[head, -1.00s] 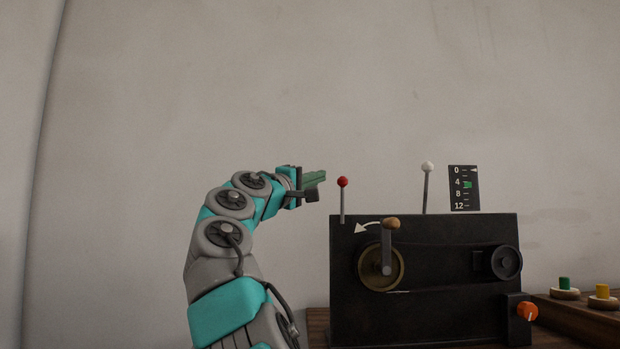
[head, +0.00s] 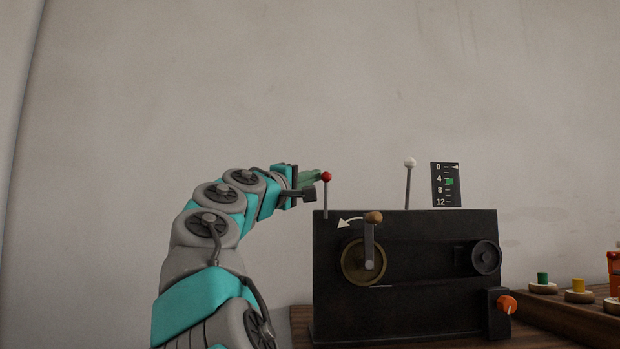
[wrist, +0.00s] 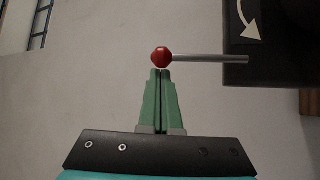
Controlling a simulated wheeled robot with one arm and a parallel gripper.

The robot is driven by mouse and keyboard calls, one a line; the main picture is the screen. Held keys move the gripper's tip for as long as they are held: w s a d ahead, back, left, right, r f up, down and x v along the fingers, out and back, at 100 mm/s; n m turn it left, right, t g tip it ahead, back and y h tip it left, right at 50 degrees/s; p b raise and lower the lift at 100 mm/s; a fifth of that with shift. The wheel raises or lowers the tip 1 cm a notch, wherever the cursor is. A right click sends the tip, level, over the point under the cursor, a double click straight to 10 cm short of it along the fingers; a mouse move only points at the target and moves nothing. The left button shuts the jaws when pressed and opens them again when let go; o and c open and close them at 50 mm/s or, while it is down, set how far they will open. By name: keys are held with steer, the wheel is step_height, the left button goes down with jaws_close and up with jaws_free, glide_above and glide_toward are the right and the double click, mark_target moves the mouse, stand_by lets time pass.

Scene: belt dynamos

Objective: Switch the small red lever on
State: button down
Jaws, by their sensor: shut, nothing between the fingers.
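The small red lever (head: 326,178) is a thin grey rod with a red ball, standing upright on the top left of the dark machine (head: 410,320). My gripper (head: 320,178) is shut and empty, with its green fingertips at the left of the red ball. In the wrist view the red lever (wrist: 161,57) lies right in front of the shut fingertips (wrist: 160,70). The ball seems to touch the tips or nearly so; I cannot tell which.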

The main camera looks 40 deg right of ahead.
steer(key=shift+s+a+f+m+h+b, duration=0.1)
steer(key=shift+s+f+m+h+b, duration=0.2)
steer(key=shift+b, duration=0.55)
steer(key=shift+s+a+m+h+b, duration=0.25)
steer(key=shift+m+h+b, duration=0.25)
steer(key=shift+b, duration=0.85)
steer(key=shift+g, duration=0.3)
steer(key=s+m+g+h+b, duration=0.1)
steer(key=b, duration=0.2)
steer(key=s+a+f+m+g+h+b, duration=0.1)
steer(key=m+b, duration=0.1)
steer(key=b, duration=0.1)
steer(key=s+a+f+m+g+h+b, duration=0.1)
steer(key=m+b, duration=0.1)
steer(key=shift+s+f+h+b, duration=0.1)
steer(key=shift+s+h+b, duration=0.2)
steer(key=shift+b, duration=0.1)
